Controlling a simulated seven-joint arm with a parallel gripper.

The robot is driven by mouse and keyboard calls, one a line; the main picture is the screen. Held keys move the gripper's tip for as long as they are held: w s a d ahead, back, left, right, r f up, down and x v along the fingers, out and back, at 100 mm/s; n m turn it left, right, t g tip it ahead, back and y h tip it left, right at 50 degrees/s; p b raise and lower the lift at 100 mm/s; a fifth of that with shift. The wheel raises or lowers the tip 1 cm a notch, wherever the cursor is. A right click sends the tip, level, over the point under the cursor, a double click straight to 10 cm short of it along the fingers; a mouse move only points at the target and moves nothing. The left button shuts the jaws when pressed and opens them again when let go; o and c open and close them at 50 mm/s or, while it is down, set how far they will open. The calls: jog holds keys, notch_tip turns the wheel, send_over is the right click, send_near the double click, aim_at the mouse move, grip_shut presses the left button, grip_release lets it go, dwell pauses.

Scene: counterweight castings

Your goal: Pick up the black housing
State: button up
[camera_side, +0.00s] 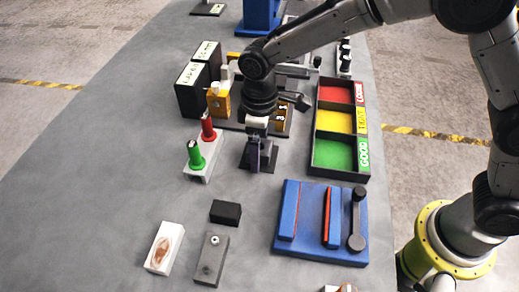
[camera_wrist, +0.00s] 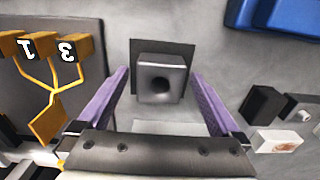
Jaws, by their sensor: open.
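A small black block (camera_side: 225,212), which looks like the black housing, lies on the grey table in front of my gripper (camera_side: 257,160) in the side view. The block also shows at the right of the wrist view (camera_wrist: 263,104), outside the fingers and apart from them. My gripper (camera_wrist: 160,78) points down with its two purple fingers spread and nothing held. Between the fingers in the wrist view is a grey block with a dark round hole (camera_wrist: 163,69) on a dark square plate (camera_wrist: 140,47). In the side view my gripper largely hides that block.
A grey knobbed block (camera_side: 210,262) and a white block with a brown mark (camera_side: 164,247) lie near the black block. A blue fixture (camera_side: 310,225) stands to its right. Red and green handles (camera_side: 201,150) stand left of my gripper; a three-colour tray (camera_side: 341,125) is right.

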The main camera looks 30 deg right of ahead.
grip_shut()
jog(key=shift+r, duration=0.15)
dwell(0.5)
